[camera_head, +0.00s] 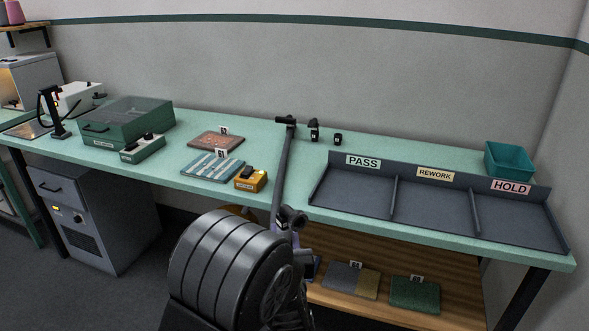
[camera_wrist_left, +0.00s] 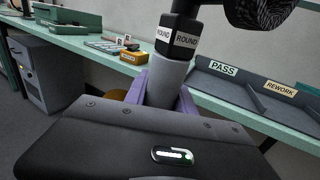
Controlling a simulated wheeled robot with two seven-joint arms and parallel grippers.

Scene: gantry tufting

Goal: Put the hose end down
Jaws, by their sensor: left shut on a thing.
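The hose end (camera_wrist_left: 169,82) is a grey cylinder held upright between the purple fingers of my left gripper (camera_wrist_left: 165,92) in the left wrist view. A black collar (camera_wrist_left: 178,38) labelled ROUND sits on top of it, with a dark brush head (camera_wrist_left: 262,12) above, cut by the frame edge. In the head view the dark brush head (camera_head: 292,216) shows at the bench's front edge, just above my left gripper (camera_head: 280,229). My own arm hides much of the gripper there. My right gripper is not in view.
A PASS, REWORK and HOLD tray (camera_head: 431,213) lies right. An orange box (camera_head: 251,179) and striped sample (camera_head: 213,167) lie left. A shelf (camera_head: 335,255) is below.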

